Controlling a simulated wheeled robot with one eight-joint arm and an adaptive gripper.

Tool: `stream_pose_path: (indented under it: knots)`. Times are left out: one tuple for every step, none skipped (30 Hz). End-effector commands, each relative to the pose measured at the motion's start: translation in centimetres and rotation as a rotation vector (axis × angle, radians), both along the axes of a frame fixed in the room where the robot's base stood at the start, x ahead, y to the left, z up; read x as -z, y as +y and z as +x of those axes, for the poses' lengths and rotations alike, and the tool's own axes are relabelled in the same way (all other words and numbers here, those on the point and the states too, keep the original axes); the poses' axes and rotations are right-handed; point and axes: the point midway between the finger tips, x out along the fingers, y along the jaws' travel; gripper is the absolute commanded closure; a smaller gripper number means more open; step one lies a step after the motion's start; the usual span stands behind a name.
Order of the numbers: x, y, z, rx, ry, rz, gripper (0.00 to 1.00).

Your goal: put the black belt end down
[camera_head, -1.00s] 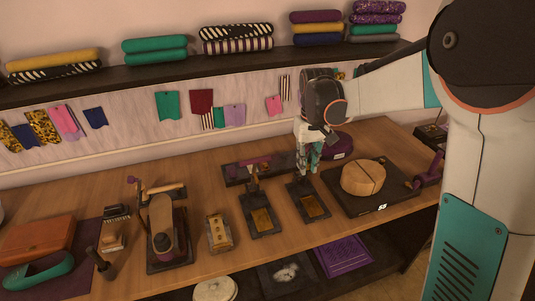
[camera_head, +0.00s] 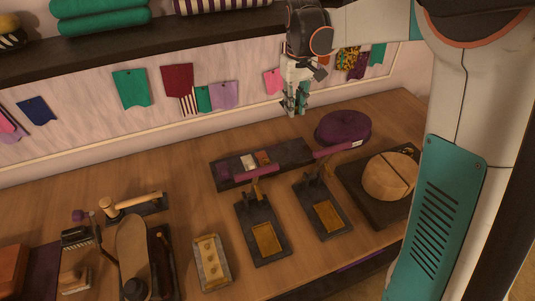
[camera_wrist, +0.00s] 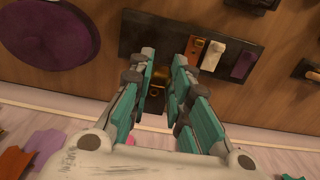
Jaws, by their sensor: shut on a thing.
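My gripper (camera_head: 296,104) is up in front of the back wall, above the back of the bench. In the wrist view, its teal-padded fingers (camera_wrist: 160,93) are closed around a small dark piece with a gold-coloured part, the black belt end (camera_wrist: 156,92). The fingers hide much of it, and it can hardly be made out in the head view. Below is a dark tray (camera_head: 292,150) with purple, white and orange pieces in it. In the wrist view, the tray (camera_wrist: 150,34) lies behind the fingertips, with the orange piece (camera_wrist: 193,48) close to the right finger.
A round purple cushion (camera_head: 343,127) sits right of the tray. Two dark hand presses with gold plates (camera_head: 267,240) (camera_head: 327,216) stand in front, their purple handles reaching over the tray's edge. A round wooden block (camera_head: 388,178) is at the right. Bare bench lies left of the tray.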

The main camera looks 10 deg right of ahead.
Motion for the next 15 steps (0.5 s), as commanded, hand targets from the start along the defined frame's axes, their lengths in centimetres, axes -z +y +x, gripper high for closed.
stream_pose_path:
  knots:
    - [0.9,0.0,0.0,0.0,0.0,0.0,1.0]
    - [1.4,0.0,0.0,0.0,0.0,0.0,1.0]
    - [2.2,0.0,0.0,0.0,0.0,0.0,1.0]
    - [2.9,0.0,0.0,0.0,0.0,0.0,1.0]
    - [3.6,0.0,0.0,0.0,0.0,0.0,1.0]
    - [4.7,0.0,0.0,0.0,0.0,0.0,1.0]
    - [5.4,0.0,0.0,0.0,0.0,0.0,1.0]
    - [6.2,0.0,0.0,0.0,0.0,0.0,1.0]
    - [7.1,0.0,0.0,0.0,0.0,0.0,1.0]
    - [7.9,0.0,0.0,0.0,0.0,0.0,1.0]
    - [8.6,0.0,0.0,0.0,0.0,0.0,1.0]
    - [9.6,0.0,0.0,0.0,0.0,0.0,1.0]
    - [10.3,0.0,0.0,0.0,0.0,0.0,1.0]
    - [11.0,0.0,0.0,0.0,0.0,0.0,1.0]
    - [11.9,0.0,0.0,0.0,0.0,0.0,1.0]
